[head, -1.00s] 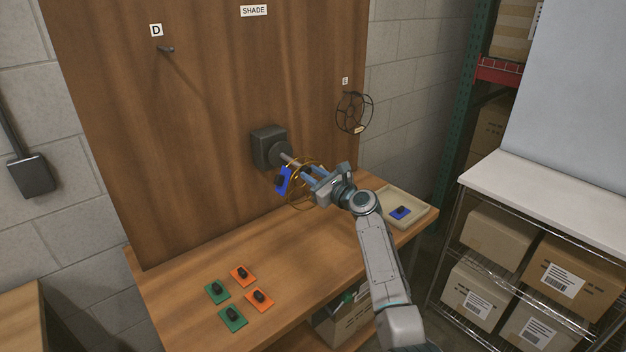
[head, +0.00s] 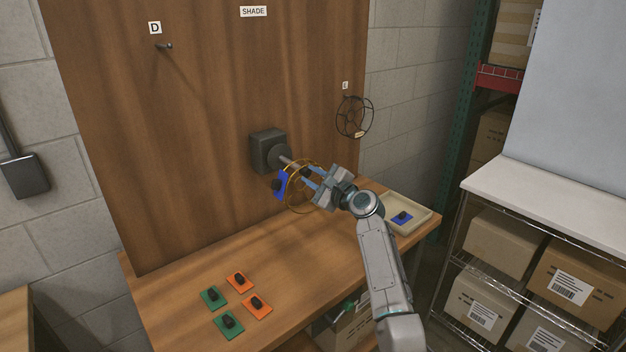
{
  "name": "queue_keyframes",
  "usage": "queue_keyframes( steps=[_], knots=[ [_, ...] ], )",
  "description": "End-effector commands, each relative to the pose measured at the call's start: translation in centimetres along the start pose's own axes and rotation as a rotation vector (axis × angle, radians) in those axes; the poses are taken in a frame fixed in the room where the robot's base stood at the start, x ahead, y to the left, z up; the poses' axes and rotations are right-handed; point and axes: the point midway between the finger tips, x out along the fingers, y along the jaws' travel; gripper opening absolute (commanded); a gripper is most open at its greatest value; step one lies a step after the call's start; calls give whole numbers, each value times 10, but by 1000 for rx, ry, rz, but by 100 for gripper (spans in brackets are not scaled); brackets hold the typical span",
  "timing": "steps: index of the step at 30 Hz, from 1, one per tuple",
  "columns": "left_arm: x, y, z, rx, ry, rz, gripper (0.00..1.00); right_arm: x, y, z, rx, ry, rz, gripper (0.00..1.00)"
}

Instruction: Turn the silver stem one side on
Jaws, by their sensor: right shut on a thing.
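The silver stem (head: 285,159) sticks out of a dark square block (head: 267,149) on the upright wooden board. A round brass wire frame (head: 292,206) sits around the stem's outer end, with a blue piece (head: 280,185) with a black knob on its left side. My right gripper (head: 309,175) is shut on the stem at its outer end, by the wire frame. The fingers partly hide the stem's end. My left gripper is not in view.
Orange and green pieces (head: 256,304) with black knobs lie on the bench. A cream tray (head: 424,216) with a blue piece stands at right. A black wire ring (head: 371,116) hangs at E; peg D (head: 164,46) is bare. Shelving stands right.

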Motion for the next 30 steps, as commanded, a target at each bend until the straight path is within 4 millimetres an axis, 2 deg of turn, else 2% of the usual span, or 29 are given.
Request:
queue_keyframes(
  steps=[12, 13, 16, 26, 30],
  knots=[
    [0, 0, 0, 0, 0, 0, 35, 0, 1, -1, -7, 1, 3, 1],
    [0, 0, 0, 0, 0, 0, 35, 0, 1, -1, -6, 1, 3, 25],
    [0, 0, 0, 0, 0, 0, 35, 0, 1, -1, -6, 1, 2, 45],
    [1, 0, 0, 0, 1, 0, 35, -2, 0, 0, -7, 0, 1, 45],
    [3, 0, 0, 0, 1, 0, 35, -13, 1, -1, -9, 0, 0, 45]
  ],
)
